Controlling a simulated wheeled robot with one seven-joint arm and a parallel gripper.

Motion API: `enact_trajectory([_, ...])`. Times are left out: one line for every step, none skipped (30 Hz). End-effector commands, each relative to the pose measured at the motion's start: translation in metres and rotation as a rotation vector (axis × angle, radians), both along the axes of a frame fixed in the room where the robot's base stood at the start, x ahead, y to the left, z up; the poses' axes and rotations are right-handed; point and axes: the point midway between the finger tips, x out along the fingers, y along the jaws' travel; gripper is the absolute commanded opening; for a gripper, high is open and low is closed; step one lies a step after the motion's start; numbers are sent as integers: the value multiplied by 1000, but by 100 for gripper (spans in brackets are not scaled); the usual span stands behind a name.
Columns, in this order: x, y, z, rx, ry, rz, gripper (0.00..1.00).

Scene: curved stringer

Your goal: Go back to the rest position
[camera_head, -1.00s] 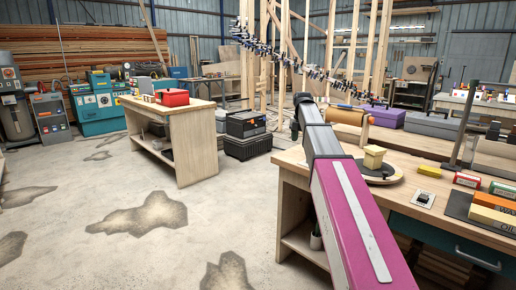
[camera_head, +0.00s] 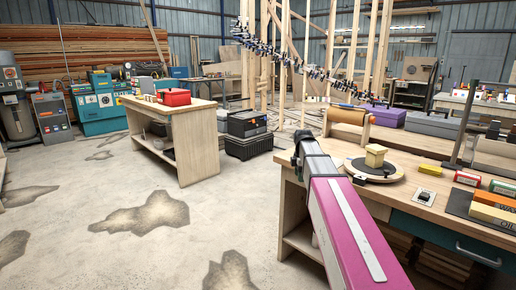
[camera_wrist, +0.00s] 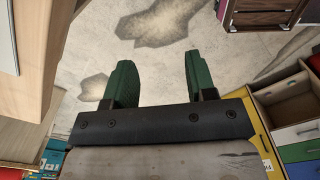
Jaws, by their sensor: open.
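My gripper (camera_wrist: 157,80) shows in the wrist view as two green fingers standing well apart with nothing between them. It is open and empty, above the stained concrete floor (camera_wrist: 220,42). In the head view my pink and grey arm reaches forward along the left end of the workbench (camera_head: 408,206), and the gripper itself is hidden beyond the arm. A pale yellow block (camera_head: 375,155) stands on a round turntable (camera_head: 398,171) on that bench, to the right of my arm.
A wooden table (camera_head: 187,111) with a red toolbox (camera_head: 174,97) stands left of centre. Open floor (camera_head: 80,200) lies to the left. A drawer cabinet (camera_wrist: 298,135) is close on the right in the wrist view.

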Motion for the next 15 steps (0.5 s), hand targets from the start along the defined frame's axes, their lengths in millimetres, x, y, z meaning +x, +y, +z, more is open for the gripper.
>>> enact_trajectory([-21,0,-23,0,5,-94,51])
enact_trajectory([-29,0,-34,0,6,-155,51])
enact_trajectory([-39,0,-49,0,4,-238,51])
enact_trajectory([-48,1,-59,0,5,-299,51])
enact_trajectory([-55,1,-69,0,4,-360,51])
enact_trajectory([-66,1,-83,0,5,-442,51])
enact_trajectory([-74,1,-93,0,3,-503,51])
enact_trajectory([-83,1,-102,0,4,-564,51])
enact_trajectory([-94,1,-115,0,3,-646,51])
enact_trajectory([-103,1,-124,0,4,-707,51])
enact_trajectory([-112,1,-132,0,3,-769,51])
enact_trajectory([-124,1,-144,1,3,-850,51])
enact_trajectory([-133,1,-152,1,2,-911,51])
enact_trajectory([-142,1,-160,1,3,-972,51])
enact_trajectory([-155,1,-170,1,2,-1054,51])
